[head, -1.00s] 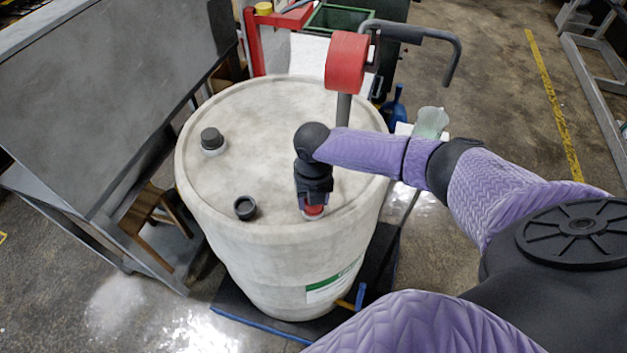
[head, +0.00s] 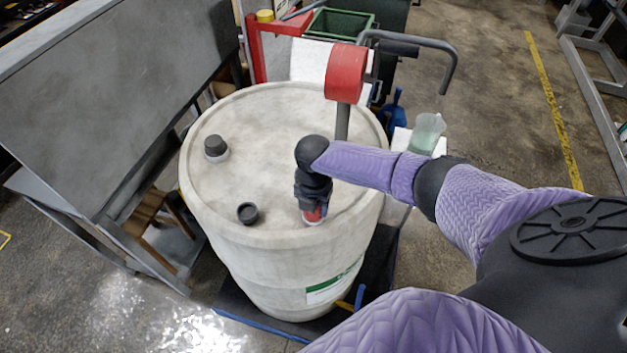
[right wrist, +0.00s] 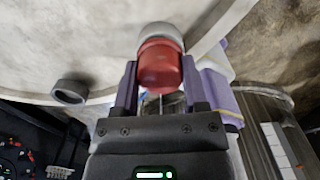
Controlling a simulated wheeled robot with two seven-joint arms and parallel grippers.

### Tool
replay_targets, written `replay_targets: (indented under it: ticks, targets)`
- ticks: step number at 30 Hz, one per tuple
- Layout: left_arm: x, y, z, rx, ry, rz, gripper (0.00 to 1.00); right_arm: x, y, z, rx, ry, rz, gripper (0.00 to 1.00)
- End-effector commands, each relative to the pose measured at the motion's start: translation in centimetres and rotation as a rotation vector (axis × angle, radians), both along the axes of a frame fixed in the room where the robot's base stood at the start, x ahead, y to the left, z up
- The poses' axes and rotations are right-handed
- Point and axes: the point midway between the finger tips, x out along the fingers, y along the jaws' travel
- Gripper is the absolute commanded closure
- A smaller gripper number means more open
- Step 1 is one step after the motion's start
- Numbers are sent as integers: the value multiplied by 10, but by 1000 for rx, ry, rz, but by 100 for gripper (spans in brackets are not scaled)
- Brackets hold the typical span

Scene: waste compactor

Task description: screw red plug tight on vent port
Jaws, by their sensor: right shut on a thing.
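The red plug (head: 314,215) is at the near right part of the top of a white drum (head: 310,255). My right gripper (head: 313,208) points down over it from above. In the right wrist view the red plug (right wrist: 160,65) is between the two fingers of my right gripper (right wrist: 158,85), which is shut on it. A pale grey collar, apparently the vent port (right wrist: 160,34), sits directly beyond the plug and in line with it. I cannot tell how deep the plug's thread is in it. My left gripper is not in view.
A dark-capped bung (head: 215,147) and a small dark ring-shaped cap (head: 248,213) are on the drum top. A red cylinder on a post (head: 345,73) rises behind my right arm. A grey metal panel (head: 110,90) stands close on the left.

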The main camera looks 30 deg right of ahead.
Motion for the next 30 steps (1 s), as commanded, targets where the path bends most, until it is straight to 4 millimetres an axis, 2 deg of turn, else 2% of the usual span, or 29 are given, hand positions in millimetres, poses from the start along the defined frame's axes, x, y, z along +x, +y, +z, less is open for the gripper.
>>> replay_targets:
  ticks: [4,9,12,21,27,30]
  targets:
    - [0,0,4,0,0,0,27,0,1,2,1,0,-52,100]
    - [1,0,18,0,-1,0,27,0,0,3,1,1,-330,100]
    - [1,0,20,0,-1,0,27,0,1,2,2,1,-430,100]
    - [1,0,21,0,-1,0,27,0,0,0,1,0,-469,100]
    - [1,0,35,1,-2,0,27,0,1,3,2,2,-798,100]
    - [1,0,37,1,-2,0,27,0,0,1,1,0,-890,100]
